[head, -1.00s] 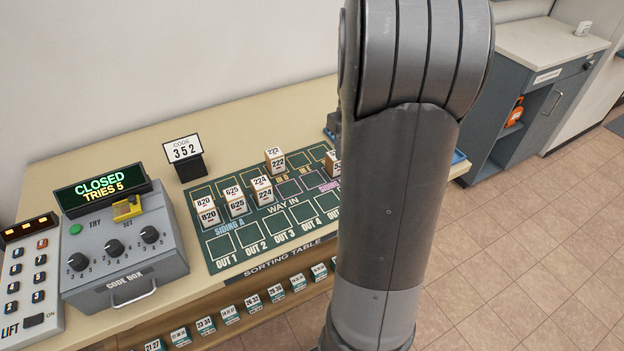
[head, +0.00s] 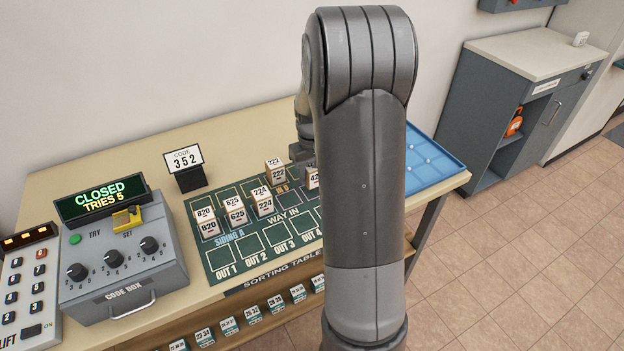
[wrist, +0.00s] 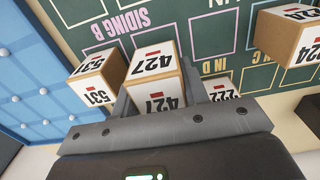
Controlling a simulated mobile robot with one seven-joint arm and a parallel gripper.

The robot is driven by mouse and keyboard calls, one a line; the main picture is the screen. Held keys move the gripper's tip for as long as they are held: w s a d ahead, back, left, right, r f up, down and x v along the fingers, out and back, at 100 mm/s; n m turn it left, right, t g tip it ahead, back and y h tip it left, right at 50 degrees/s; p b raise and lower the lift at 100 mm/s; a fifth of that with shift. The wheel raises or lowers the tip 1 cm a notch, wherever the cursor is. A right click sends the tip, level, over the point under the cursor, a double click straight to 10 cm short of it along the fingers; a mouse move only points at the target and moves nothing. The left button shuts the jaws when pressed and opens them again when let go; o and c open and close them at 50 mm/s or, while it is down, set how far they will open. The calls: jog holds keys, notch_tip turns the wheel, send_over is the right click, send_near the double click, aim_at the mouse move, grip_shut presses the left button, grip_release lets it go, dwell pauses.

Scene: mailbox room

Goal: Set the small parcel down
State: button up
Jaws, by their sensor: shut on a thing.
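The small parcel, a white and brown box marked 427 (wrist: 153,65), sits between the two fingers of my gripper (wrist: 158,88) in the wrist view. My gripper is shut on it, above or at the green sorting mat. I cannot tell whether its underside touches the mat. In the head view a parcel face starting with 42 (head: 312,178) shows just left of my arm, below my gripper (head: 304,157). My arm hides the right part of the sorting mat (head: 222,259).
Parcel 531 (wrist: 97,80) is close on the left in the wrist view. Parcel 222 (wrist: 219,91) is close on the right, partly hidden, with parcel 224 (wrist: 290,35) beyond. A blue tray (head: 428,160) lies at the table's right end. The front OUT squares are bare where visible.

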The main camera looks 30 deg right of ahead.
jog(key=shift+f, duration=1.35)
jog(key=shift+f, duration=0.1)
jog(key=o, duration=1)
